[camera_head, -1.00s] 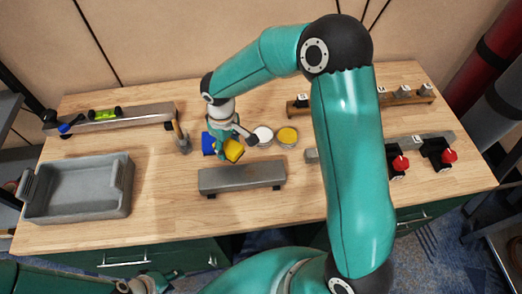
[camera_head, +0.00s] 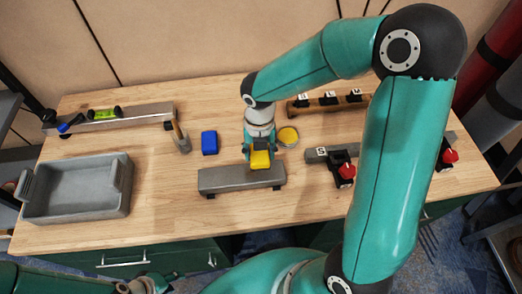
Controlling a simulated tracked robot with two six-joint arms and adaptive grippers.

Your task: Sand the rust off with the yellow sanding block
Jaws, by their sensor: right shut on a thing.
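The yellow sanding block (camera_head: 260,160) is in my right gripper (camera_head: 259,147), which is shut on it. The block is at the right half of the grey metal bar (camera_head: 225,182), overlapping its back edge and top; I cannot tell whether it touches. Any rust there is hidden or too small to make out. The bar lies level on small dark feet near the table's front. My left gripper (camera_head: 150,283) is low at the bottom edge, below the tabletop and far from the bar; its fingers are too unclear to read.
A round yellow-topped tin (camera_head: 288,136) stands right of my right gripper. A grey tray (camera_head: 75,205) fills the table's left. Red-knobbed clamps (camera_head: 345,170) are at the right.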

